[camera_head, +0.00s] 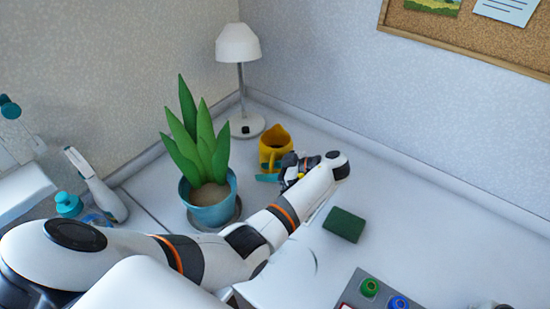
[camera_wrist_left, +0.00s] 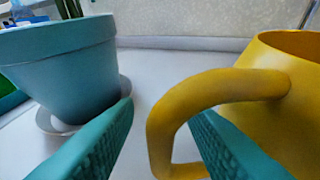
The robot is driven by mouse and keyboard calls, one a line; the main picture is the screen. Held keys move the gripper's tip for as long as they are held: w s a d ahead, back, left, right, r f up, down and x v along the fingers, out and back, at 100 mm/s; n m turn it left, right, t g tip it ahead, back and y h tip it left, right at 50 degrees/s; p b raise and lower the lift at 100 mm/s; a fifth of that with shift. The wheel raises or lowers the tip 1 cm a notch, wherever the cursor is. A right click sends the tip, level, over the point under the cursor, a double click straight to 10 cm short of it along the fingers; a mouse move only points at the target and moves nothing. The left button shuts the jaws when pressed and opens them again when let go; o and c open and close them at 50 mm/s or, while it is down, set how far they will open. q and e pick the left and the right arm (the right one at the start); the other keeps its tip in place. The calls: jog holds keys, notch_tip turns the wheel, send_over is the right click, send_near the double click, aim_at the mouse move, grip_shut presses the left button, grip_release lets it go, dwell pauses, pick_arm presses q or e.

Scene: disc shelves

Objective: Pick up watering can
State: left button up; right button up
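The yellow watering can (camera_head: 274,140) stands on the white tabletop beyond the potted plant. In the left wrist view the can (camera_wrist_left: 290,90) fills the right side, with its looped handle (camera_wrist_left: 165,125) towards me. My left gripper (camera_head: 277,172) is at the near side of the can. Its two teal fingers are apart, with the handle's outer bar between them. The right-hand finger appears to lie within the handle's loop. I see no clear grip on the handle.
A blue-green plant pot (camera_wrist_left: 65,70) on a saucer is close to the left finger; its plant (camera_head: 195,135) rises above it. A white lamp (camera_head: 240,75) stands behind. A green sponge-like block (camera_head: 344,224) lies to the right. The back-right tabletop is clear.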

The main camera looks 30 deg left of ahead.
pick_arm(q)
jog(key=shift+a+f, duration=0.25)
jog(key=shift+a, duration=0.2)
jog(key=shift+d, duration=0.1)
jog(key=shift+c, duration=0.3)
grip_shut()
jog(key=shift+r, duration=0.1)
